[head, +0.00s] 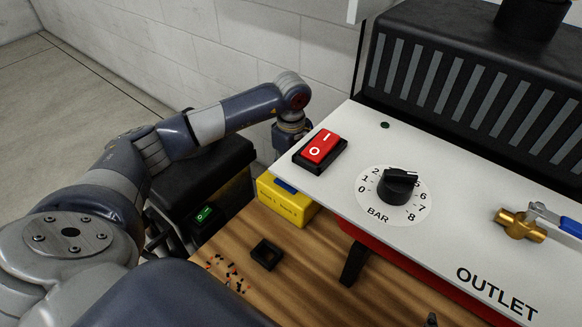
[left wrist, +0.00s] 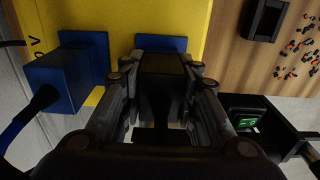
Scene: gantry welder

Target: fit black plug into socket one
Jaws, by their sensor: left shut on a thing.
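A yellow socket box (head: 293,211) stands on the wooden bench, partly under the white panel. In the left wrist view, the yellow box (left wrist: 155,17) carries two blue sockets. My left gripper (left wrist: 158,75) is shut on the black plug (left wrist: 162,68), which lines up with the right-hand blue socket (left wrist: 160,42) in that view. I cannot tell whether the plug touches or enters it. A blue plug (left wrist: 57,80) with a cable sits at the left-hand blue socket (left wrist: 90,45). In the head view the left fingers and black plug are hidden behind the panel.
The white panel (head: 450,210) with a red switch (head: 320,146), gauge knob (head: 397,186) and brass valve (head: 520,224) bounds the right. A small black holder (head: 267,254) and scattered bits (head: 225,271) lie on the bench. A black unit with a green switch (head: 204,214) stands left.

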